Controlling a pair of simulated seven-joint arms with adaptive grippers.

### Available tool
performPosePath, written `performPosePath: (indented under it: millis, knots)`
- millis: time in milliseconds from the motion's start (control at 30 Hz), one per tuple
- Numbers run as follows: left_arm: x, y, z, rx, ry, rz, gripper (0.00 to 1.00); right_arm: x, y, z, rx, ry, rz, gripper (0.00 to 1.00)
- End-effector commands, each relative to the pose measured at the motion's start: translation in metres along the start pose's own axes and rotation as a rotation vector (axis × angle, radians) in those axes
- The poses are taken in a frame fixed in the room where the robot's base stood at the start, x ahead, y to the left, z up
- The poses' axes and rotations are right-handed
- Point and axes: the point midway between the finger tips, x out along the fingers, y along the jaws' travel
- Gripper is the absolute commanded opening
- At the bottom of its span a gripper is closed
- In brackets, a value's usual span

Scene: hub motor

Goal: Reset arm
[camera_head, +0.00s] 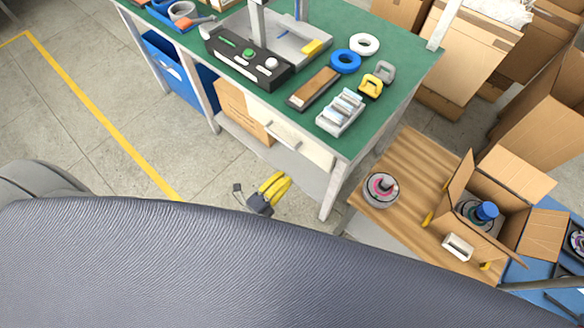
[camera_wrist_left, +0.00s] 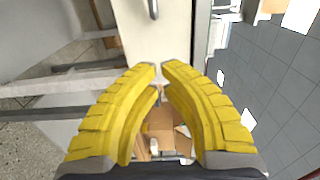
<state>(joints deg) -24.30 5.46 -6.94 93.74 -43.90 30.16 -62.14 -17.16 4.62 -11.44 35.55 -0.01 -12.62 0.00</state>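My left gripper (camera_head: 272,187) hangs in front of the green workbench, beside its drawer and lower shelf, and touches nothing that I can see. Its yellow fingers also show in the left wrist view (camera_wrist_left: 160,68), with the tips almost together and nothing held between them. My right gripper is not in view. A round hub motor (camera_head: 381,189) lies on the wooden table at the right. An open cardboard box (camera_head: 520,232) on that table holds another round part with a blue top (camera_head: 486,211).
A white piece (camera_head: 458,247) lies near the open box. Cardboard boxes stand at the upper right. The floor at left is clear.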

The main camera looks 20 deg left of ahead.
Motion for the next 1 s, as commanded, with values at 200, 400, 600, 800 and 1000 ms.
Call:
performPosePath:
  millis: [200,400,600,800,1000]
  knots:
    - [-0.005,0.0,0.0,-0.024,-0.001,0.001,0.0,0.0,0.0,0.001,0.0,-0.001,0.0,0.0]
    - [-0.013,0.037,0.013,-0.236,-0.075,0.1,0.0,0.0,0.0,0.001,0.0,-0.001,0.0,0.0]
    - [-0.058,0.144,0.021,-0.579,-0.254,0.324,0.0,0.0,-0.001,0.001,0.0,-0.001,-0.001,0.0]
    - [-0.128,0.252,0.015,-0.881,-0.488,0.545,0.0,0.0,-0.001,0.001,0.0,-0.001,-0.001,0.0]
    - [-0.22,0.34,-0.002,-1.115,-0.764,0.749,0.0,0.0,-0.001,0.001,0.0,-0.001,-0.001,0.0]
